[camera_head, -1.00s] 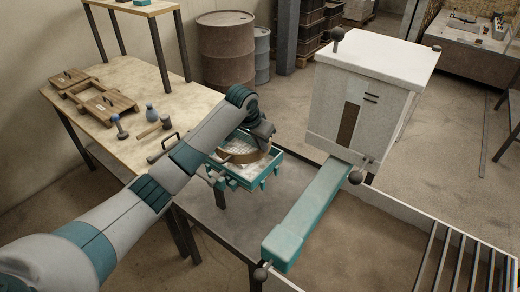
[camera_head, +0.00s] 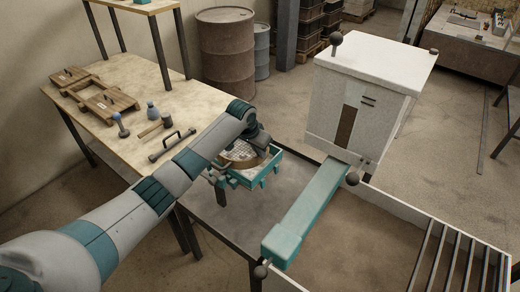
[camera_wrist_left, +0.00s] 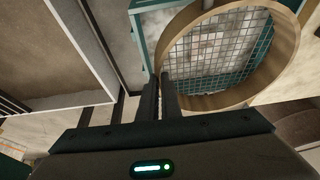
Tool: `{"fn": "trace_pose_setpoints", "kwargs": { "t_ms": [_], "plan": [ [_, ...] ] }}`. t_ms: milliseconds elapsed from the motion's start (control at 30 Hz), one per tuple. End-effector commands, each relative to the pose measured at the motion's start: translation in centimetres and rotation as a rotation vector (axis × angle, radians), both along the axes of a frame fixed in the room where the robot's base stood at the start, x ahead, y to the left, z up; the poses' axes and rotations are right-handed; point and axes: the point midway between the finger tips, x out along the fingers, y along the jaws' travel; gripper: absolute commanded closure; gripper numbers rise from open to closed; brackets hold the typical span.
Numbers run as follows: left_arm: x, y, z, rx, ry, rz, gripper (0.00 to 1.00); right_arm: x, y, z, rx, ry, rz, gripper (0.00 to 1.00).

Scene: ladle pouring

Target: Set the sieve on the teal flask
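The sieve (camera_head: 240,160) is a round light-wood ring with a wire mesh. In the head view it is partly hidden by my left arm and lies over the open top of the teal flask (camera_head: 269,168), a shallow box frame. In the left wrist view the sieve (camera_wrist_left: 283,62) fills the upper right, with a teal wall of the flask (camera_wrist_left: 142,32) beside it. My left gripper (camera_wrist_left: 161,80) has its fingers close together on the near-left part of the sieve's rim. I cannot tell whether the sieve touches the flask all around. My right gripper is not in view.
A wooden table (camera_head: 92,105) at left holds wooden frames (camera_head: 100,98), a mallet (camera_head: 150,128), a blue-grey bottle (camera_head: 152,112) and a handled bar (camera_head: 172,145). A white furnace-like box (camera_head: 365,85) with a teal beam (camera_head: 305,215) stands to the right of the flask.

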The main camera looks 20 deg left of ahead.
Motion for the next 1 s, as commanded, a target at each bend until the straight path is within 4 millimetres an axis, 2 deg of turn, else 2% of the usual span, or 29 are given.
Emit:
{"fn": "trace_pose_setpoints", "kwargs": {
  "t_ms": [400,433,500,800,1000],
  "plan": [
    [0.07,0.02,-0.33,0.0,-0.002,0.0,1.0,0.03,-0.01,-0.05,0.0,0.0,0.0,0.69],
    [0.03,0.02,-0.36,0.001,-0.001,0.0,0.89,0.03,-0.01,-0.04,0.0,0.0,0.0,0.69],
    [0.03,0.02,-0.35,0.001,0.0,0.0,0.77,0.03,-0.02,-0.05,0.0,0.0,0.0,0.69],
    [0.04,0.03,-0.27,0.001,-0.001,0.0,0.77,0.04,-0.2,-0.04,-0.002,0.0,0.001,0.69],
    [-0.1,0.11,0.45,0.0,-0.003,-0.001,0.77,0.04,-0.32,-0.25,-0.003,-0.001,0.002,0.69]
  ]
}}
